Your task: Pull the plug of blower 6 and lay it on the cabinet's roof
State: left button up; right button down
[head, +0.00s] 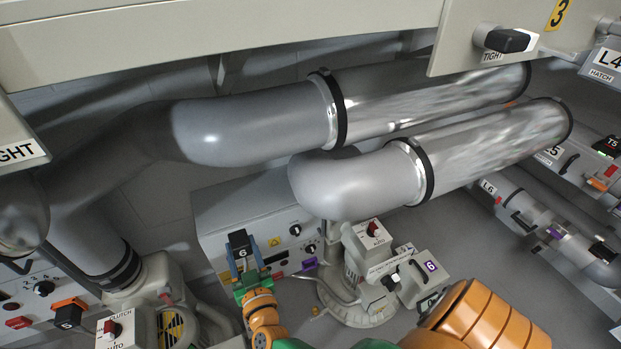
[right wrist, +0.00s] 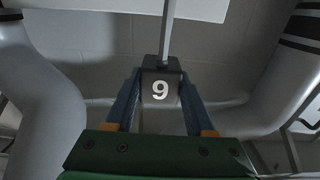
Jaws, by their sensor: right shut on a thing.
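The black plug marked 6 (head: 239,243) is upright in front of the upper left of the light grey cabinet's front panel (head: 215,251). My right gripper (head: 243,250) reaches up from below and is shut on the plug, a blue finger on each side. I cannot tell whether the plug touches the panel. My left gripper is out of view.
Two thick grey pipes (head: 255,130) (head: 350,183) run above the cabinet. A blower with a purple 6 tag (head: 431,266) stands at the right of the cabinet. Another panel with a plug marked 5 (head: 68,318) is at lower left. A beige beam (head: 200,38) crosses the top.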

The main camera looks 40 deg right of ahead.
aim_at(235, 225)
jog(key=b+x, duration=0.3)
jog(key=x, duration=0.3)
jog(key=b+x, duration=0.4)
jog(key=x, duration=0.2)
jog(key=shift+w+d+f, duration=0.1)
jog(key=shift+w+f, duration=0.05)
jog(key=shift+f, duration=0.05)
jog(key=shift+w, duration=0.2)
jog(key=shift+w+d+r, duration=0.1)
jog(key=shift+r, duration=0.05)
jog(key=shift+f+b, duration=1.95)
jog(key=shift+b, duration=0.15)
dwell(0.7)
dwell(0.4)
jog(key=shift+c, duration=0.9)
grip_release()
